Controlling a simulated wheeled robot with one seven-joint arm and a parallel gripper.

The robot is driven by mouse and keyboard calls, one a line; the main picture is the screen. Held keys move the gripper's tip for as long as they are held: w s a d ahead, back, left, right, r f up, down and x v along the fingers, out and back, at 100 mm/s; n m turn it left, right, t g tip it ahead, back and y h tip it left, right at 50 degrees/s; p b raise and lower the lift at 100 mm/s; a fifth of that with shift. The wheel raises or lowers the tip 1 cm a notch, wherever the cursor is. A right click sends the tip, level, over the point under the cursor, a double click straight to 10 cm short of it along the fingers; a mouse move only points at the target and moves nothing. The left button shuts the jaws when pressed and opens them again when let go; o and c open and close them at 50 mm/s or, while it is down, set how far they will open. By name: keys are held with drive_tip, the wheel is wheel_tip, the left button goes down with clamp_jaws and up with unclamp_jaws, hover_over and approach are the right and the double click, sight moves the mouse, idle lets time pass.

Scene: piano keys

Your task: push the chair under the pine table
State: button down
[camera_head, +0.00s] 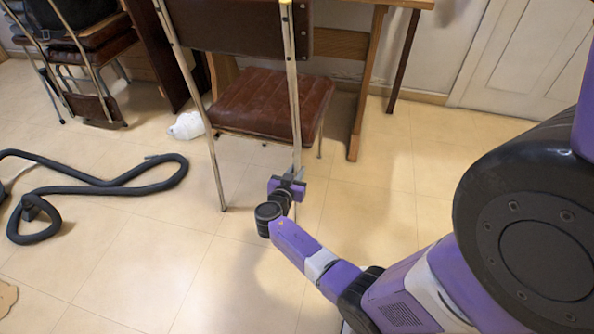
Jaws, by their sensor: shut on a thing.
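A chair with a brown padded seat (266,103) and thin metal legs stands at top centre, its brown backrest toward me. The wooden table (345,44) is behind it, and only part of its top edge and legs show. The chair's far side is near the table; how far the seat reaches under the tabletop is hard to tell. My gripper (290,183) is shut on the chair's right back leg, below seat height. The fingertips are small and partly hidden by the wrist.
A black hose (110,188) lies looped on the floor at left. A white crumpled thing (187,125) lies beside the chair's left side. Stacked dark chairs (85,50) stand at top left. A white door (530,62) is at top right. The tiled floor between is clear.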

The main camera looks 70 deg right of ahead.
idle(0.6)
drive_tip(key=shift+w+d+f+b, duration=0.1)
drive_tip(key=shift+w+d+b, duration=0.15)
drive_tip(key=shift+d+b, duration=0.4)
drive_tip(key=w+d+b, duration=0.2)
drive_tip(key=d, duration=0.7)
drive_tip(key=w+d+b, duration=0.3)
drive_tip(key=d, duration=0.7)
drive_tip(key=shift+w+r, duration=0.3)
drive_tip(key=shift+r, duration=0.15)
idle(1.1)
drive_tip(key=c, duration=1.3)
unclamp_jaws()
drive_tip(key=o, duration=0.3)
drive_tip(key=shift+s+f, duration=0.1)
drive_tip(key=shift+f, duration=0.1)
